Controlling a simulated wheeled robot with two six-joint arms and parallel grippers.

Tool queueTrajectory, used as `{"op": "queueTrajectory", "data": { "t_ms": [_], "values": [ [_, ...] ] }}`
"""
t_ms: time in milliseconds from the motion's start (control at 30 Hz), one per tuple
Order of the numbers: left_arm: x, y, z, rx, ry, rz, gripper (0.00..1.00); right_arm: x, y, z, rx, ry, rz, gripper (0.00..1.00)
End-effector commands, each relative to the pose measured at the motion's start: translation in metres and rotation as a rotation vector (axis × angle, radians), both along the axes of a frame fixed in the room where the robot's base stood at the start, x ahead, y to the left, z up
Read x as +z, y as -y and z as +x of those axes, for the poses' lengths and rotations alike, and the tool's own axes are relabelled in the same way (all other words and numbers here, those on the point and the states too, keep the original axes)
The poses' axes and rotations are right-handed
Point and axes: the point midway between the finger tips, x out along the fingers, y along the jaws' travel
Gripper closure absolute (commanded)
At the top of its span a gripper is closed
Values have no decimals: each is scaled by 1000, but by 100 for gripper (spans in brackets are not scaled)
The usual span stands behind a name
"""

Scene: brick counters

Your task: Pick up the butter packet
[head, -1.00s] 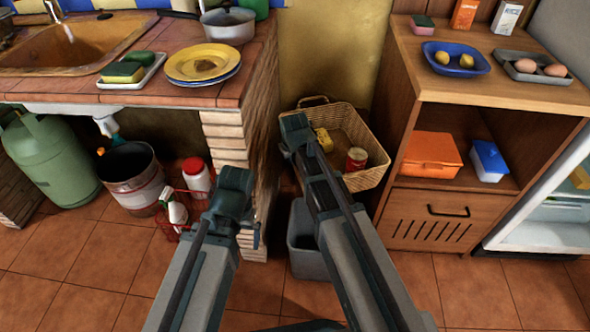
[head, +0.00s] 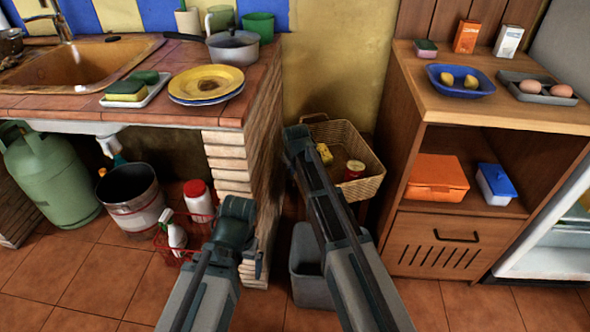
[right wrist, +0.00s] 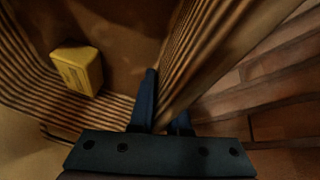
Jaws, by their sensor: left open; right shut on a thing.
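A small yellow block-shaped packet with printed lines, which looks like the butter packet (head: 324,153), lies inside the wicker basket (head: 368,187). It also shows in the right wrist view (right wrist: 78,70), left of the fingers and apart from them. My right gripper (head: 296,133) is at the basket's left side. In the right wrist view its fingers (right wrist: 164,118) are shut on the basket's wall (right wrist: 200,55), one on each side. My left gripper (head: 238,207) is open and empty in front of the brick pillar. Its fingertips are hard to make out.
A red jar (head: 354,170) stands in the basket. A grey bin (head: 310,280) stands on the floor below my right arm. The brick counter's end (head: 228,165) is left of the basket, a wooden cabinet (head: 440,225) right. The front floor is clear.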

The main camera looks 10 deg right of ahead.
Motion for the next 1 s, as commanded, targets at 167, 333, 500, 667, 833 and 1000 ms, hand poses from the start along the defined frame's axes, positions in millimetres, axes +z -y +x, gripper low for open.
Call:
{"op": "queueTrajectory", "data": {
  "t_ms": [167,333,500,667,833,1000],
  "values": [
    [-7,0,0,-2,0,-1,0,-7,1,0,2,2,-5,100],
    [-6,0,0,-2,0,-1,0,-6,1,0,2,2,-4,100],
    [-9,0,0,-2,0,-1,0,-9,0,0,0,0,0,80],
    [-9,0,0,-2,0,-1,0,-9,0,0,0,0,0,55],
    [-9,0,0,-2,0,-1,0,-9,0,0,0,0,0,55],
    [-7,0,0,-2,0,-1,0,-7,0,0,0,0,0,55]
  ]
}}
